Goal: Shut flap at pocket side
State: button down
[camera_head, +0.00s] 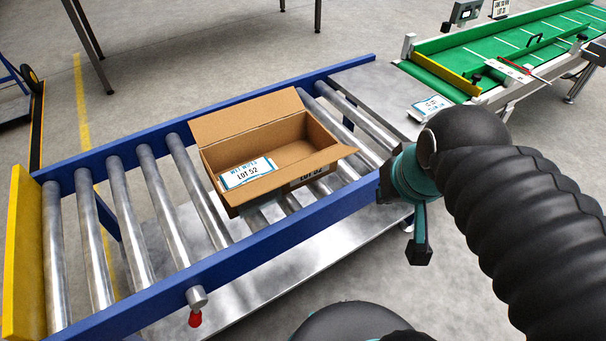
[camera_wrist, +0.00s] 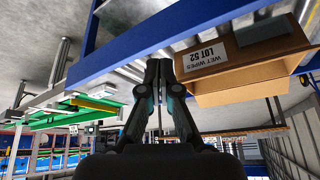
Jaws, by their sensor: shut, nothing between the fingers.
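An open brown cardboard box (camera_head: 322,131) sits on the roller conveyor. A broad flap (camera_head: 245,115) stands up and leans outward along its far side. A near flap (camera_head: 300,170) juts outward over the side facing me, above a partly hidden LOT 52 label. A white wet wipes card (camera_head: 248,172) shows at the left of the opening. My gripper (camera_head: 384,188) is shut and empty by the near blue rail, right of the box and apart from it. In the wrist view, my gripper (camera_wrist: 158,66) points toward the rail, with the box (camera_wrist: 250,88) to the right.
The blue rail (camera_head: 260,245) runs between me and the box, with a red-tipped knob (camera_head: 196,308) on it. A yellow end stop (camera_head: 24,260) closes the left end. A metal plate (camera_head: 375,95) and a green belt conveyor (camera_head: 510,45) lie at upper right. Rollers left of the box are bare.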

aim_at(251, 191)
jog(key=u, duration=0.05)
jog(key=k, duration=1)
jog(key=z, duration=0.2)
